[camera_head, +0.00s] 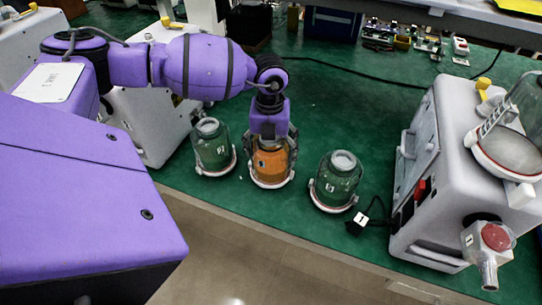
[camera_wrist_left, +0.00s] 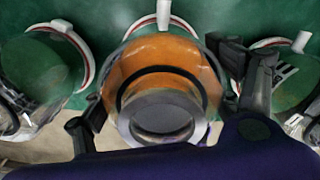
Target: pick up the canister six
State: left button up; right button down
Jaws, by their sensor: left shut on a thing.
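An orange-filled canister (camera_head: 271,166) stands upright on the green bench, the middle one of three in a row. A small label on it is too small to read, so I cannot tell its number. My left gripper (camera_head: 270,146) comes down over it from above and is shut on it, with a finger on each side. In the left wrist view the orange canister (camera_wrist_left: 168,62) fills the middle, its grey neck toward me, between the dark fingers of my left gripper (camera_wrist_left: 165,105). The canister's base appears to rest in a white ring holder. My right gripper is out of view.
Clear green-looking canisters stand close on the left (camera_head: 212,150) and right (camera_head: 336,178), each in a white ring holder. A white pump machine (camera_head: 440,170) stands at the right, with a black tag and cable (camera_head: 362,219) nearby. Electronic parts lie at the back. The bench's front edge is close.

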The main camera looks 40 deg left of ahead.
pick_arm(q)
jog(key=c, duration=0.4)
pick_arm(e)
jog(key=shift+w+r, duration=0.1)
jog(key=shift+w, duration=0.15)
pick_arm(q)
jog(key=shift+r, duration=0.1)
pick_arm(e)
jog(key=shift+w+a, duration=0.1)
